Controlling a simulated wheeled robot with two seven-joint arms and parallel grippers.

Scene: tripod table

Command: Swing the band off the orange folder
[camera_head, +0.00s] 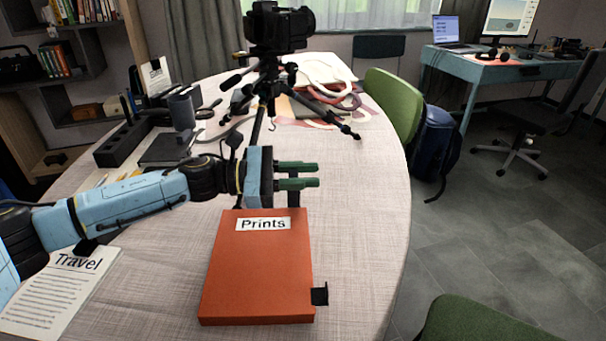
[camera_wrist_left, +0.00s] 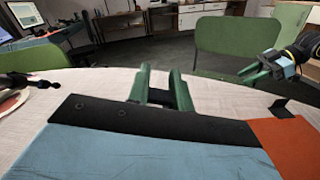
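An orange folder (camera_head: 258,275) labelled "Prints" lies flat on the table; part of it shows at the right of the left wrist view (camera_wrist_left: 290,142). A small black tab (camera_head: 320,294) sticks out at its right edge near the front, and stands up in the left wrist view (camera_wrist_left: 280,107). No band shows across the cover, so I cannot tell whether the tab belongs to it. My left gripper (camera_head: 312,175) is empty just beyond the folder's far edge, its green fingers apart and pointing right. My right gripper (camera_wrist_left: 252,72) shows only in the left wrist view, beyond the tab; its opening is unclear.
A tripod with a camera (camera_head: 280,27) stands behind my left gripper. The table (camera_head: 365,215) is bare right of the folder. Green chairs (camera_head: 393,103) stand beyond its edge.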

